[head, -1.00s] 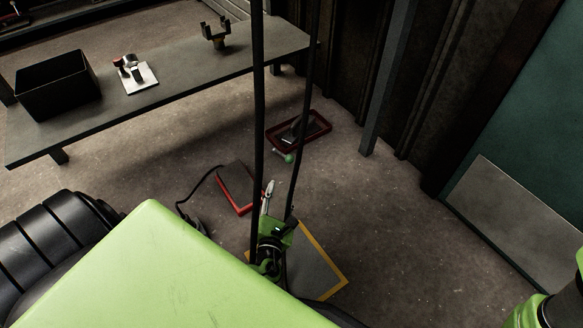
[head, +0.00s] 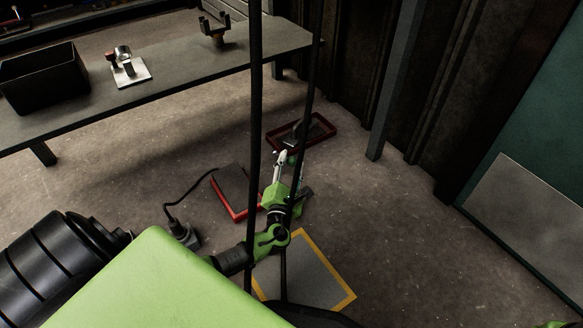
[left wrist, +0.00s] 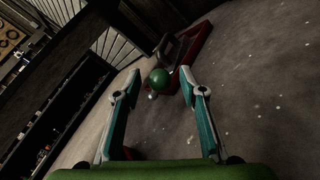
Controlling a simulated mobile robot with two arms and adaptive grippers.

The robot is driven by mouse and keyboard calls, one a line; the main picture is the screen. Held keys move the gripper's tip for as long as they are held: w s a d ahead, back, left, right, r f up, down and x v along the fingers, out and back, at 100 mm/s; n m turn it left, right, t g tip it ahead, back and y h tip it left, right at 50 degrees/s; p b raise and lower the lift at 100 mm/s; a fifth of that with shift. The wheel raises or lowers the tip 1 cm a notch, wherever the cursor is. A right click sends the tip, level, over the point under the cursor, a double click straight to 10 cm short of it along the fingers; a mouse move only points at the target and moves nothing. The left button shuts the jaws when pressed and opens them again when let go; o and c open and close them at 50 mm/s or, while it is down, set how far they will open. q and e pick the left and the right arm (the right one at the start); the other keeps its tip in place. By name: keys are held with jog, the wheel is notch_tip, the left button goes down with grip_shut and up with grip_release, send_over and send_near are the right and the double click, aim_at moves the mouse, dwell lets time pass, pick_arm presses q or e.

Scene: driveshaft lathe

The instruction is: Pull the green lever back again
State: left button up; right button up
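The green lever's round green knob (left wrist: 160,80) shows in the left wrist view, centred between and just beyond my left fingertips. Its base is a dark red-rimmed floor unit (head: 322,128), which also shows in the left wrist view (left wrist: 203,42). In the head view the knob (head: 291,159) is partly hidden beside the fingertips of my left gripper (head: 282,158). The left gripper is open, with teal-padded fingers apart and nothing visible held. My right gripper is out of view; only a bit of green shows at the lower right corner.
A red-edged floor pedal (head: 235,191) with a cable lies left of my left gripper. A yellow-bordered floor plate (head: 311,276) is nearer. A grey bench (head: 190,73) holds a black bin (head: 45,84) and a white fixture (head: 128,73). Two dark vertical bars cross the head view.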

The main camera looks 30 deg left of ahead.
pick_arm(q)
jog(key=shift+w+a, duration=0.3)
jog(key=shift+w, duration=0.25)
grip_shut()
jog(key=shift+r, duration=0.1)
